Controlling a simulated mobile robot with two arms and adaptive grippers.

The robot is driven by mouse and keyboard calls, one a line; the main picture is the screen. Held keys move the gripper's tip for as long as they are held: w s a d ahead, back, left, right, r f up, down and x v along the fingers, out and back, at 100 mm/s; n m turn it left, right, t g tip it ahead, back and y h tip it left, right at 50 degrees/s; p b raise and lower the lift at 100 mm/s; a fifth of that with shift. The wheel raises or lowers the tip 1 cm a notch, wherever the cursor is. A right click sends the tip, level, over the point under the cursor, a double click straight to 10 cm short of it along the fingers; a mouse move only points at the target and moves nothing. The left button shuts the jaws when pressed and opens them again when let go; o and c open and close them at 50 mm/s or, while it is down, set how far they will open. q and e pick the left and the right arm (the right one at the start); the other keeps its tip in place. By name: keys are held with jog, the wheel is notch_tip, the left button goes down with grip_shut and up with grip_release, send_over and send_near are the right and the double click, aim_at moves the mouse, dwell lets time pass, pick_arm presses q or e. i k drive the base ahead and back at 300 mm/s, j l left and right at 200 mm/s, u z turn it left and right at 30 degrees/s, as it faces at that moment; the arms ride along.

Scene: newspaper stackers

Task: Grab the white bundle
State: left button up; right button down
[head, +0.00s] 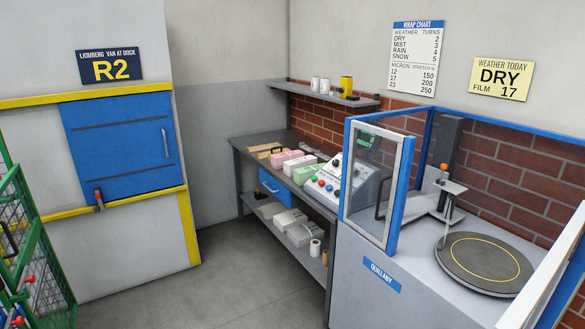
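A small white bundle (299,163) lies on the grey workbench (246,142) along the brick wall. It sits between a pink bundle (281,158) and a green bundle (306,174), close to both. Neither of my grippers shows in the head view.
A sloped control box (341,184) with coloured buttons stands at the bench's near end. Right of it is a glazed, blue-framed wrapping machine with a round turntable (484,262). A green wire cage (38,255) stands at left. The grey floor (235,270) between is clear.

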aim_at(289, 166)
jog(key=i+j+z, duration=0.3)
jog(key=i+j, duration=0.2)
jog(key=i, duration=0.2)
jog(key=i+j+z, duration=0.25)
jog(key=i+j, duration=0.4)
